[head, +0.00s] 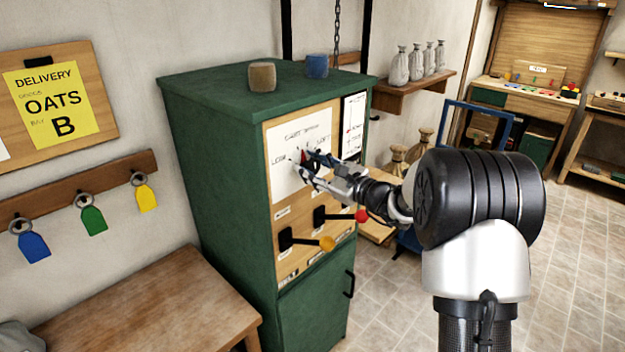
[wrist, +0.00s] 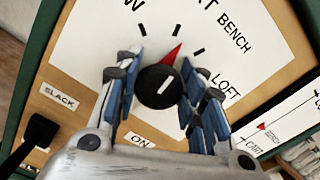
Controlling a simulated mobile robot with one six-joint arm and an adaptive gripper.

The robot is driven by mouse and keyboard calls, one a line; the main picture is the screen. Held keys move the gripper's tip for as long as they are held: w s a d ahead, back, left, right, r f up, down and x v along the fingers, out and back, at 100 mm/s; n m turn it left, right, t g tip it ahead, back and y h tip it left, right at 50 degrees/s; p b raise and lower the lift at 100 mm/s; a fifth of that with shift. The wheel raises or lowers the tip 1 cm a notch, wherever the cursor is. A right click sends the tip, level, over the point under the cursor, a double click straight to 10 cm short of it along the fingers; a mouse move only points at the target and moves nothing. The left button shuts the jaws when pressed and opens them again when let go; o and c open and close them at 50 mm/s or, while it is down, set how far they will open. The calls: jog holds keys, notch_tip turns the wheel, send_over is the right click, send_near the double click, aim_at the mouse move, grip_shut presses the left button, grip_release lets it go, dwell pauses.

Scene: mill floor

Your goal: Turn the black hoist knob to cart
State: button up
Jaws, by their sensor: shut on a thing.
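The black hoist knob (wrist: 160,86) sits on a white dial plate (wrist: 85,45) with tick marks and labels. Its red pointer (wrist: 172,52) points up and to the right in the wrist view, toward the gap between a partly cut-off label ending in T and BENCH; I cannot tell the exact mark. LOFT reads lower right. My gripper (wrist: 158,92) has its blue-padded fingers on both sides of the knob, shut on it. In the head view my gripper (head: 305,163) reaches the dial on the front of the green cabinet (head: 215,165) and partly hides the knob.
Below the dial are two levers, one with a red ball (head: 361,216), one with a yellow ball (head: 327,243). A narrow scale card (head: 353,125) with a red marker is right of the dial. A wooden bench (head: 150,315) stands left of the cabinet. Tiled floor is open at right.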

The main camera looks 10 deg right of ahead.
jog(key=shift+f+n+b, duration=0.2)
jog(key=shift+n+b, duration=0.6)
jog(key=shift+b, duration=0.35)
jog(key=shift+r+n+b, duration=0.1)
jog(key=shift+n+b, duration=0.2)
jog(key=shift+b, duration=0.05)
jog(key=shift+r, duration=0.1)
jog(key=o, duration=1)
jog(key=shift+s, duration=0.1)
jog(key=v, duration=1.2)
jog(key=shift+a, duration=0.15)
